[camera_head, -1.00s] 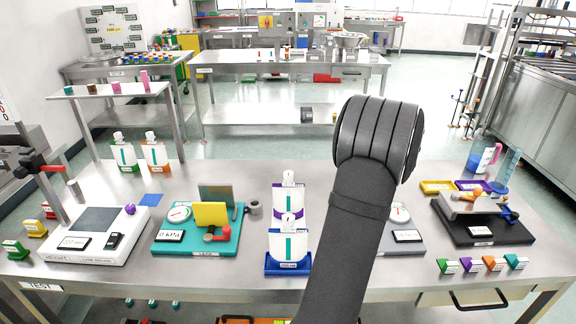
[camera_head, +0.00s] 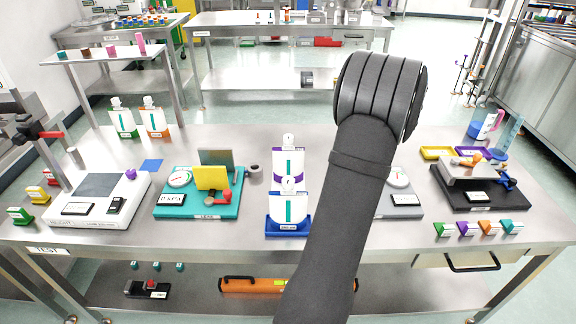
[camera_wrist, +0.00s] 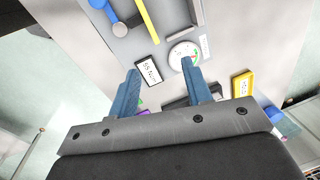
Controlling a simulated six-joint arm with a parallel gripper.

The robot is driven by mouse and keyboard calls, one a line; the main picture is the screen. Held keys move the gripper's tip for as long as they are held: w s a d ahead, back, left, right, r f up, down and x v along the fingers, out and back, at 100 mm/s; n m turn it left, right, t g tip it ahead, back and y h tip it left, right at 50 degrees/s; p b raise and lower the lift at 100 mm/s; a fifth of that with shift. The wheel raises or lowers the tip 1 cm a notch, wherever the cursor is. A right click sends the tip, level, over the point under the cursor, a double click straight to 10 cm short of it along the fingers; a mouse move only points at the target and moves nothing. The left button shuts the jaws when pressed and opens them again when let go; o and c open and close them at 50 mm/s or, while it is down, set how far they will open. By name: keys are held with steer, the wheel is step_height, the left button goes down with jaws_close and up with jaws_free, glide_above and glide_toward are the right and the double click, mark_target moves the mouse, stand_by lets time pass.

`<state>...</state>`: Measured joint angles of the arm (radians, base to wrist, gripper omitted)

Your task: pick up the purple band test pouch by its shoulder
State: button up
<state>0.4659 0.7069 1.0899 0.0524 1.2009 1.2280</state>
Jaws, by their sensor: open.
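The purple band test pouch (camera_head: 289,158) stands upright near the middle of the bench in the head view. It has a white body, a teal stripe, a white cap and a purple band low down. A similar pouch (camera_head: 290,207) on a blue base stands in front and hides its lower part. My gripper (camera_wrist: 161,78) shows in the wrist view, with its two blue fingers apart and nothing between them. It hangs over a grey device with a dial gauge (camera_wrist: 183,53). In the head view my arm, right of the pouches, hides the fingers. I cannot see the pouch in the wrist view.
A teal leak station (camera_head: 199,203) with a yellow plate stands left of the pouches. A grey device (camera_head: 401,204) lies partly behind my arm. Green and orange banded pouches (camera_head: 138,121) stand at back left. A black-based device (camera_head: 481,189) is at right.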

steer(key=w+a+r, duration=0.2)
steer(key=a, duration=0.5)
steer(key=w+a+r, duration=0.3)
steer(key=a, duration=0.4)
glide_above(297, 148)
steer(key=d, duration=0.1)
steer(key=shift+n, duration=0.3)
step_height(297, 148, down, 9)
steer(key=shift+s+r, duration=0.15)
steer(key=shift+a+f, duration=0.25)
steer(key=shift+f, duration=1.1)
steer(key=shift+a+f, duration=0.25)
steer(key=shift+f, duration=1.05)
jaws_close()
